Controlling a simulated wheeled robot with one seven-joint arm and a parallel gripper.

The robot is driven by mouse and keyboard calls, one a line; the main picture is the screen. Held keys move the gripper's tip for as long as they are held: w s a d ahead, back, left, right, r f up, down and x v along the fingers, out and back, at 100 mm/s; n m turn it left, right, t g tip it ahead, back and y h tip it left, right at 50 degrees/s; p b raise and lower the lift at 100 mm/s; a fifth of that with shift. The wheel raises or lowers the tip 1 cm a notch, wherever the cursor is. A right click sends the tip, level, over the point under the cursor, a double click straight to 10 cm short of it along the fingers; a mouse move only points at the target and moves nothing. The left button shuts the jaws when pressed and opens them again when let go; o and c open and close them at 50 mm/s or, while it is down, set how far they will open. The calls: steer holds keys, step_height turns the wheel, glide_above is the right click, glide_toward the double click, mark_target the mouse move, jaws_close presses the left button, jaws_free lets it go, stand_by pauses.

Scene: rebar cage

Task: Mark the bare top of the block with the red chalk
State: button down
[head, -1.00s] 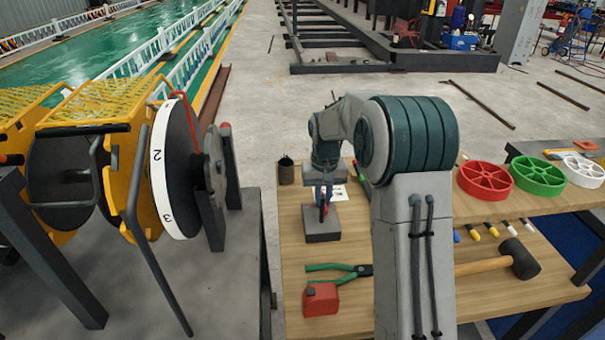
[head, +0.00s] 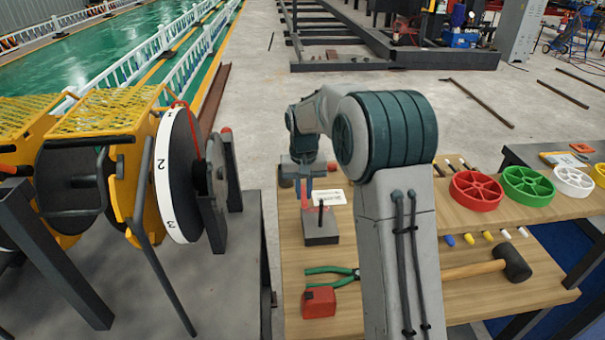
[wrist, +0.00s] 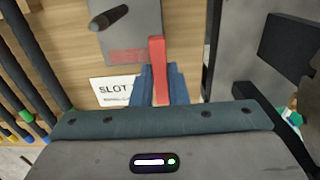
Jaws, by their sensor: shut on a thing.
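The block (head: 321,231) is a grey slab on the wooden bench with a dark upright peg. It also shows at the top of the wrist view (wrist: 118,35), where a red patch (wrist: 128,57) lies along its near edge. My gripper (head: 306,198) is at the far-left side of the block, fingers pointing down. Its blue fingers, also in the wrist view (wrist: 158,80), are shut on the red chalk (wrist: 157,62). The chalk's end overlaps the block's edge in that view; I cannot tell whether it touches.
A white card (wrist: 112,90) reading "SLOT" lies beside the block. Green-handled pliers (head: 332,272), a red box-shaped tool (head: 318,302) and a mallet (head: 512,262) lie on the bench (head: 350,300). Coloured wheels (head: 477,190) stand at right. A reel (head: 178,175) stands left.

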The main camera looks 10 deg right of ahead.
steer(key=shift+r+p, duration=1.1)
steer(key=shift+r, duration=0.75)
steer(key=shift+d+r+p, duration=0.1)
steer(key=shift+r+p, duration=0.15)
steer(key=shift+p, duration=1.85)
